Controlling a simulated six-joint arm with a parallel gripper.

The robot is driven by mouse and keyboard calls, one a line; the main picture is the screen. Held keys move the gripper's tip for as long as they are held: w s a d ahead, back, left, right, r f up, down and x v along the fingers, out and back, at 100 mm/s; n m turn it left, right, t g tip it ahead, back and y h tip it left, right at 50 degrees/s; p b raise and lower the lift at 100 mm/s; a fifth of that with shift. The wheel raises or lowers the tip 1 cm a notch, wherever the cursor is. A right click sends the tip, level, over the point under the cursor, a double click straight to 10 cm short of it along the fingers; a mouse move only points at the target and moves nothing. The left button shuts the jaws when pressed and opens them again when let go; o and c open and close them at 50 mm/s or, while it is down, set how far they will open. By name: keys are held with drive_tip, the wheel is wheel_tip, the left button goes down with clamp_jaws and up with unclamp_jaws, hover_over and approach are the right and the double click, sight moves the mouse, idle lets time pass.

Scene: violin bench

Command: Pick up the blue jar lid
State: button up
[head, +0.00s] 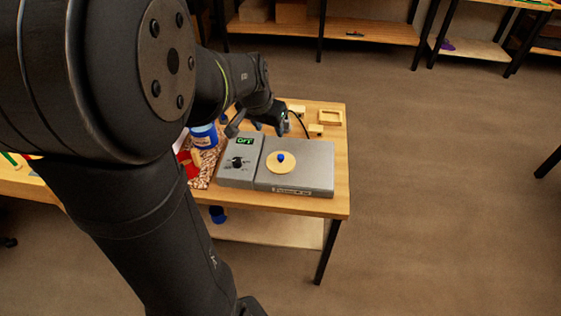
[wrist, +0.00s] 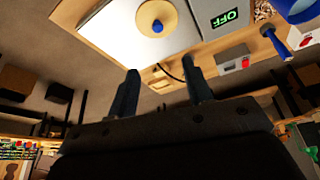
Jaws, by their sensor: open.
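A round pale wooden disc (head: 288,165) with a blue knob (head: 281,157) lies on the silver plate of the device; it also shows at the top of the wrist view (wrist: 172,12). A blue jar (head: 204,136) with a white band stands left of the device, partly behind my arm; its blue side shows in the wrist view's top right corner (wrist: 293,9). I cannot tell which of these is the jar lid. My gripper (wrist: 161,76) is open and empty, its fingers apart, above the bench behind the device and clear of the disc.
The silver device (head: 318,176) has a dark dial and a green "OFF" display (head: 243,140). A small wooden tray (head: 330,117) and small wooden blocks (head: 316,129) lie behind it. A black cable runs near my gripper. A patterned cloth (head: 203,176) lies left of the device.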

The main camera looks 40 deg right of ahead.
hover_over(280, 157)
drive_tip(key=a, duration=0.2)
drive_tip(key=f, duration=1.1)
drive_tip(key=shift+s+d, duration=0.1)
drive_tip(key=shift+s, duration=0.1)
drive_tip(key=x, duration=0.4)
drive_tip(key=shift+s+f, duration=0.25)
drive_tip(key=shift+s, duration=0.1)
drive_tip(key=shift+w+d+f, duration=0.1)
drive_tip(key=shift+f, duration=0.4)
drive_tip(key=shift+c, duration=0.5)
clamp_jaws()
